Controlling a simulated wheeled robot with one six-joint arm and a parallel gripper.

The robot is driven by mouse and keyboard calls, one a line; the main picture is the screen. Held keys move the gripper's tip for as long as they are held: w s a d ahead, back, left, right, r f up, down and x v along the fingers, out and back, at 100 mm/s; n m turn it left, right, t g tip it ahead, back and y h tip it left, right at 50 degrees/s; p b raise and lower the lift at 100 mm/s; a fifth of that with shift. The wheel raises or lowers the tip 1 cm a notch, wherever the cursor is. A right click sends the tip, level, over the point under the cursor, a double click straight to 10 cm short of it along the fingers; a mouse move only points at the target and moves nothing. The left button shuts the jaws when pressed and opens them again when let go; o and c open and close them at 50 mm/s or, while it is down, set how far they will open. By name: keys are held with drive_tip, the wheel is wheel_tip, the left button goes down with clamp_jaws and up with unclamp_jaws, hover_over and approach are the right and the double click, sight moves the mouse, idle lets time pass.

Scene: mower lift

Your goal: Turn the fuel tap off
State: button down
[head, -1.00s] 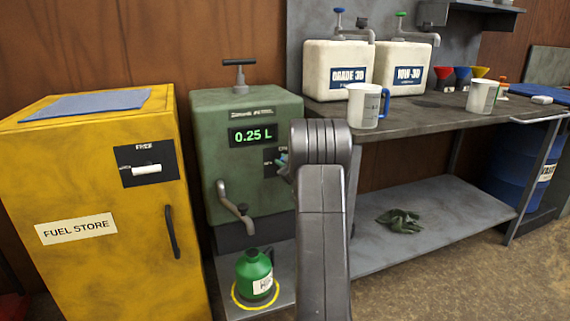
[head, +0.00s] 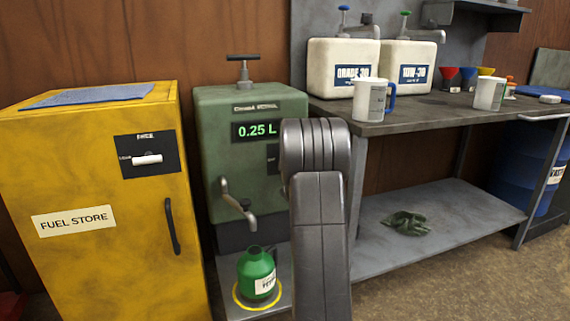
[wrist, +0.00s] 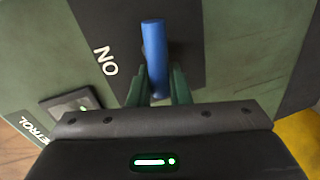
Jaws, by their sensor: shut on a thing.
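The green petrol dispenser (head: 213,128) stands left of centre in the head view, its display reading 0.25 L. In the wrist view a blue tap lever (wrist: 154,42) sticks up from a dark plate (wrist: 215,40) on the green body. The plate carries white letters that read NO from this side, like ON upside down. My gripper (wrist: 158,80) is shut on the blue lever, its green fingers on either side of the lower part. In the head view my arm hides the gripper and lever. A green can (head: 256,270) stands below the spout (head: 238,203).
A yellow fuel store cabinet (head: 90,250) stands close on the left. A workbench (head: 425,118) on the right bears white containers (head: 340,60), jugs and funnels. A dark green cloth (head: 407,222) lies on its lower shelf. The floor in front at right is clear.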

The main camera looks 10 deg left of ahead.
drive_tip(key=shift+f+n, duration=0.2)
drive_tip(key=shift+n, duration=0.3)
idle(0.3)
drive_tip(key=c, duration=1.7)
unclamp_jaws()
drive_tip(key=p+v, duration=0.3)
drive_tip(key=v, duration=1)
drive_tip(key=shift+s, duration=0.4)
